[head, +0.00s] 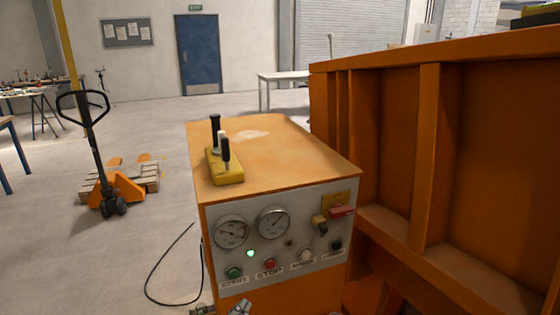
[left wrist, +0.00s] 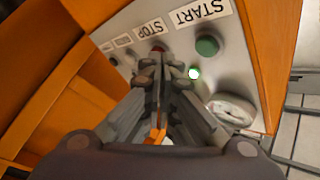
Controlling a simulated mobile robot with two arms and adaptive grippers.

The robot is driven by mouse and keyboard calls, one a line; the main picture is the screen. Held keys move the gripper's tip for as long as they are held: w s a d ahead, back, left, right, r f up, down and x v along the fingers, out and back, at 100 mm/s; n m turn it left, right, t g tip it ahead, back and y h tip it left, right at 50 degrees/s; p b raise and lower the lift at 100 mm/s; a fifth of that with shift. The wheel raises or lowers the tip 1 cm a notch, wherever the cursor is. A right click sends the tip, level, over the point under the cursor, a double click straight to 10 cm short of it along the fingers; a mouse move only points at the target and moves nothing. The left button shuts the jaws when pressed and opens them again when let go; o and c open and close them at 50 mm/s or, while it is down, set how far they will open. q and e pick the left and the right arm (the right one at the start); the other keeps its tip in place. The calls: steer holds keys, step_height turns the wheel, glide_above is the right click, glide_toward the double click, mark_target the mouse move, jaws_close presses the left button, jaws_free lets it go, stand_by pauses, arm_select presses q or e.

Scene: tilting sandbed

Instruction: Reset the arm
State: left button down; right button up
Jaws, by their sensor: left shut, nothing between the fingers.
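My left gripper (head: 240,307) shows only as a grey tip at the bottom edge of the head view, in front of the orange control cabinet (head: 225,305). In the left wrist view its fingers (left wrist: 159,70) are shut and empty, pointing at the panel (left wrist: 120,42). The red STOP button (head: 269,264) is partly hidden behind the fingertips in the wrist view; I cannot tell whether they touch it. The green START button (head: 234,272) is left of it in the head view. A small green lamp (head: 250,253) is lit. My right gripper is not in view.
Two gauges (head: 232,232) and a red-handled switch (head: 341,211) are on the panel. A large orange ribbed wall (head: 430,150) stands close on the right. A pallet jack (head: 115,190) and open floor are left.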

arm_select(q)
steer(key=s+a+f+n+g+y+b, duration=0.1)
steer(key=s+a+f+n+g+y, duration=0.3)
steer(key=f, duration=0.7)
steer(key=s+a+f+m+g+h+b, duration=0.1)
steer(key=s+f, duration=0.5)
steer(key=f, duration=0.6)
steer(key=s+a+f+n+g+y, duration=0.25)
steer(key=s+f, duration=0.25)
steer(key=f, duration=0.6)
steer(key=s+a+f+n+g, duration=0.1)
steer(key=s+f+g, duration=0.2)
steer(key=s+f, duration=0.3)
steer(key=s+a+f+n+g+y+b, duration=0.1)
steer(key=s+f+g, duration=0.2)
steer(key=s, duration=1.3)
steer(key=s+a+f+n+g+b, duration=0.1)
steer(key=s+f+g, duration=0.2)
steer(key=s+f, duration=0.6)
steer(key=s, duration=0.2)
steer(key=shift+s+a+f, duration=0.35)
steer(key=shift+s, duration=0.05)
